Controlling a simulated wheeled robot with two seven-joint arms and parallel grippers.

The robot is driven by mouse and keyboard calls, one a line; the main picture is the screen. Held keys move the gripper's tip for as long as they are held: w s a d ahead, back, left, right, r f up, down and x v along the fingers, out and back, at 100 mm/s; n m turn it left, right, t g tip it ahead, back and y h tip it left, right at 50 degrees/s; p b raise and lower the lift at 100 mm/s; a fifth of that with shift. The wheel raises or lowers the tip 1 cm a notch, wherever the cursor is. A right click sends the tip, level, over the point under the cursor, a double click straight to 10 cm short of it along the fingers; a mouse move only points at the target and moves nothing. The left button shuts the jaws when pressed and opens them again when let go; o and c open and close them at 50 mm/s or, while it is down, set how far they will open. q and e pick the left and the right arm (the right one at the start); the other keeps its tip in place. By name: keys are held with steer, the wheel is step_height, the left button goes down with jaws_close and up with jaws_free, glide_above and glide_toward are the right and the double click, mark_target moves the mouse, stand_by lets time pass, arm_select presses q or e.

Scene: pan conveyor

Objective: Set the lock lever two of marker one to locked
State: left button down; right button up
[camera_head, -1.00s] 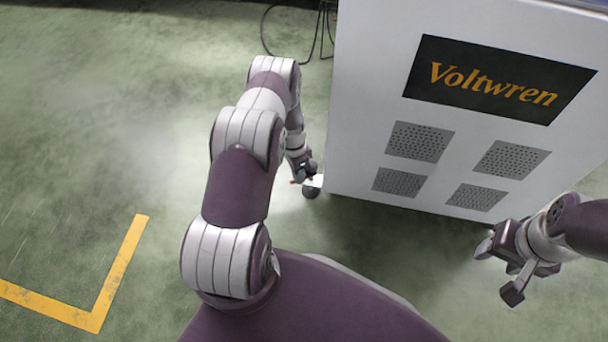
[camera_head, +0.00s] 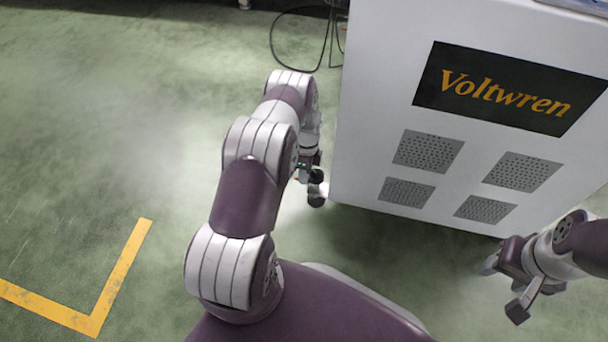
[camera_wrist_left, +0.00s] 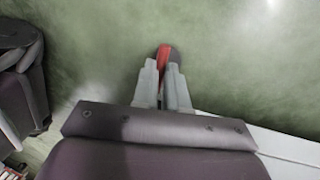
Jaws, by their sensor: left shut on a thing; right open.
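My left gripper (camera_head: 314,174) is low at the front left corner of the white Voltwren cabinet (camera_head: 380,60), beside a dark caster wheel (camera_head: 317,195). In the left wrist view the two fingers of my left gripper (camera_wrist_left: 162,80) are closed together on a small red lever (camera_wrist_left: 164,54), with a dark rounded part just behind it. Most of the lever is hidden between the fingers, so its setting cannot be told. My right gripper (camera_head: 503,285) is open and empty at the right, in front of the cabinet. No marker number is legible.
The cabinet fills the right side, with a Voltwren sign (camera_head: 507,88) and several vent grilles. A black cable (camera_head: 298,66) hangs behind it at the left. A yellow floor line (camera_head: 122,275) lies at the lower left. The green floor there is clear.

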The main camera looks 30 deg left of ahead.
stand_by(0.5)
arm_select(q)
steer(key=c, duration=1.2)
jaws_free()
steer(key=shift+o, duration=0.2)
step_height(320, 180, up, 12)
steer(key=w+p, duration=0.2)
steer(key=p, duration=0.4)
steer(key=shift+w+a+r+p, duration=0.2)
steer(key=shift+a+r+p, duration=0.05)
steer(key=shift+a+p, duration=0.15)
